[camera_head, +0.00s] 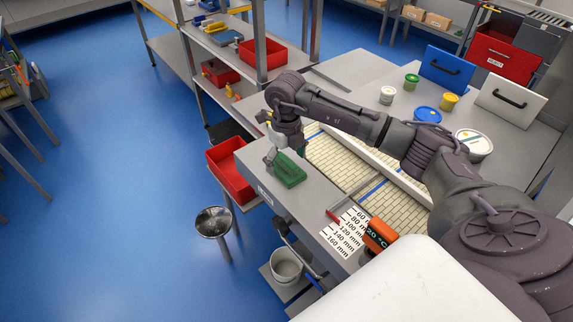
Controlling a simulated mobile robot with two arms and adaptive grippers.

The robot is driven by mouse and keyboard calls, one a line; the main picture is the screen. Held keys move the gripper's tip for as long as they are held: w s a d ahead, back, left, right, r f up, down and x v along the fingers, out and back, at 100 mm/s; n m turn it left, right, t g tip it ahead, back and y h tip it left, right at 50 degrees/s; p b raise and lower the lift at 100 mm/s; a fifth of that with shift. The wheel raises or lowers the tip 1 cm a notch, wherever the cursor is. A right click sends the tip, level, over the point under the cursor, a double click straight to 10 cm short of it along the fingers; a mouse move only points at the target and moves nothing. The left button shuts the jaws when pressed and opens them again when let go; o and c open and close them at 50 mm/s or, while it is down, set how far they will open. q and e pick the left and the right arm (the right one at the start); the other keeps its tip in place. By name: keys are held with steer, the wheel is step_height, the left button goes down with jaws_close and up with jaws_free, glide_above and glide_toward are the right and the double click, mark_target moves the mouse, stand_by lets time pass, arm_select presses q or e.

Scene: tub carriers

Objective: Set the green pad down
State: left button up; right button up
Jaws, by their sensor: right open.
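The green pad (290,172) appears to lie on the grey bench ledge (295,205), near its far left end. My right gripper (284,154) points down just above and behind the pad. Its jaws are open; one finger shows at the pad's left side, and the other is hard to make out. Whether a finger touches the pad cannot be told. My left gripper is not in view.
A tiled channel (340,164) runs behind the ledge. A depth scale (345,234) and an orange thermometer display (379,236) are near the ledge's right end. A red bin (232,170) is left of the ledge. Tubs and lids stand on the right bench.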

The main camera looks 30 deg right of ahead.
mark_target(286, 160)
step_height(286, 160, up, 10)
steer(key=b, duration=0.2)
steer(key=shift+f+b, duration=0.2)
steer(key=shift+b, duration=0.15)
steer(key=shift+r, duration=0.5)
